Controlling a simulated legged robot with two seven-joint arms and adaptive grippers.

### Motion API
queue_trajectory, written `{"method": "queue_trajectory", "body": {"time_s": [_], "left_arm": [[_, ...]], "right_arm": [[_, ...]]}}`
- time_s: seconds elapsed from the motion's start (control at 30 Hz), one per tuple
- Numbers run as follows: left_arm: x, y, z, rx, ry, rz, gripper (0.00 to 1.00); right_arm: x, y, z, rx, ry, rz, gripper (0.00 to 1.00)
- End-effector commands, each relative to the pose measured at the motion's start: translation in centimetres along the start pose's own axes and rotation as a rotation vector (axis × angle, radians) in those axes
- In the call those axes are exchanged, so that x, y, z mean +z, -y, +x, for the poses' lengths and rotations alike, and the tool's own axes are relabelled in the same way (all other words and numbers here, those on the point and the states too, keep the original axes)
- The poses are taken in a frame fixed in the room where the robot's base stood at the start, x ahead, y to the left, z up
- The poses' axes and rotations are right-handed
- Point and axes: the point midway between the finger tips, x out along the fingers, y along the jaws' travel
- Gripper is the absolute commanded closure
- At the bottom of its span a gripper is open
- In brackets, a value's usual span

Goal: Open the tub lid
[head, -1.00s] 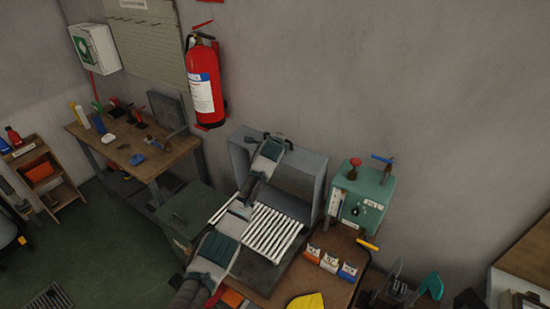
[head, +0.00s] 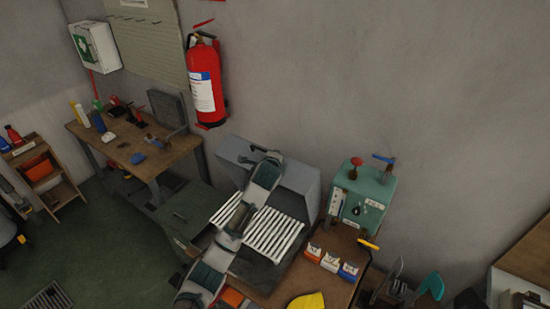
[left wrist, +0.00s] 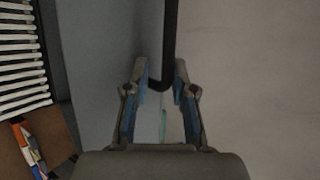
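The tub (head: 262,268) stands below the centre of the head view, with a row of white slats (head: 272,235) over it. Its grey lid (head: 297,178) stands raised behind the slats. My left arm reaches up across the tub, and my left gripper (head: 266,152) is at the lid's upper edge. In the left wrist view the two fingers (left wrist: 162,75) stand apart on either side of a dark bent bar handle (left wrist: 169,40). A gap shows between the left finger and the bar. The grey lid face (left wrist: 105,50) fills the area beside it. My right gripper is not in view.
A green control box (head: 362,195) with a red knob stands right of the lid. A fire extinguisher (head: 205,85) hangs on the wall.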

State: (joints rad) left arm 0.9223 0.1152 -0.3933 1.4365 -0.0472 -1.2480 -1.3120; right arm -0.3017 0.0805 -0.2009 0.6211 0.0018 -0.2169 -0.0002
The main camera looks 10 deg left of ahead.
Motion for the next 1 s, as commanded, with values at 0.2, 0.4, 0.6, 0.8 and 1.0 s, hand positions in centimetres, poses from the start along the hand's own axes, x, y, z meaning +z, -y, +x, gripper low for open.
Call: {"method": "queue_trajectory", "body": {"time_s": [0.2,0.4,0.6,0.8,1.0], "left_arm": [[-0.5,0.3,-0.7,-0.002,-0.005,0.002,0.78],[-0.4,1.3,-2.1,-0.005,-0.004,0.002,0.78],[-0.2,1.9,-3.3,-0.002,-0.001,0.001,0.78],[-0.2,2.6,-4.5,-0.002,-0.001,0.001,0.78],[-0.2,3.2,-5.8,-0.001,-0.001,0.0,0.78]], "right_arm": [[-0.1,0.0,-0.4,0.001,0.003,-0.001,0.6],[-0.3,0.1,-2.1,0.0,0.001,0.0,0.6],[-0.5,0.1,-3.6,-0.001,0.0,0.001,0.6],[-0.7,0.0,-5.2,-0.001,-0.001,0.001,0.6],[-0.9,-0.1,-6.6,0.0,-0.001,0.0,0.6]]}}
